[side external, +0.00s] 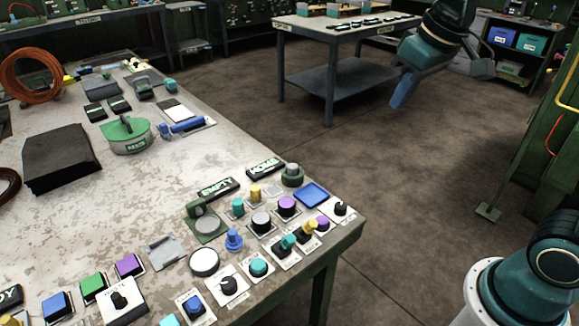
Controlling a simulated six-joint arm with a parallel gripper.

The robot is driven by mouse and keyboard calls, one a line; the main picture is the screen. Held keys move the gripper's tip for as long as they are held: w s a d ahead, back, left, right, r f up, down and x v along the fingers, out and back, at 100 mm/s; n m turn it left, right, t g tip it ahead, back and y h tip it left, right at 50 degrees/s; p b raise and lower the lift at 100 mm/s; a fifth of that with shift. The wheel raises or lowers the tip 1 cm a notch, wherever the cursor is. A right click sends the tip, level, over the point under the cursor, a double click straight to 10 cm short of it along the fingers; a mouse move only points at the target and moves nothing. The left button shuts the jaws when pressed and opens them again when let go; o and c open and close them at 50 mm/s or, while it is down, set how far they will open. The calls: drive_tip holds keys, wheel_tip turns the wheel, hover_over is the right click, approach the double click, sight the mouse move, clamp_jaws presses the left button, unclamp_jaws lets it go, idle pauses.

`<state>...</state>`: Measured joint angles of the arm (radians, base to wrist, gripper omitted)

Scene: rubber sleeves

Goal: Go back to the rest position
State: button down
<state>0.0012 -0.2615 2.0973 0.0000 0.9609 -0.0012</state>
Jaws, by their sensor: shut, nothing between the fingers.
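My gripper (404,90) is at the upper right of the side external view, at the end of my teal arm. Its blue end looks shut, with nothing held in it. It hangs in the air over the floor, well apart from the near workbench (60,225) and to the right of it. The fingers are small in the picture, so fine detail is hard to make out.
Several coloured knobs and buttons, such as a teal one (258,267), crowd the bench's right corner. A green round container (130,135) and a black block (62,158) sit farther back. A second table (335,30) stands behind. The brown floor (390,190) between is clear.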

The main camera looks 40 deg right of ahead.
drive_tip(key=s+f+t, duration=0.1)
drive_tip(key=s+f, duration=0.2)
drive_tip(key=s, duration=1)
drive_tip(key=shift+s+f+t, duration=0.15)
drive_tip(key=shift+f+t, duration=0.1)
drive_tip(key=shift+t, duration=0.05)
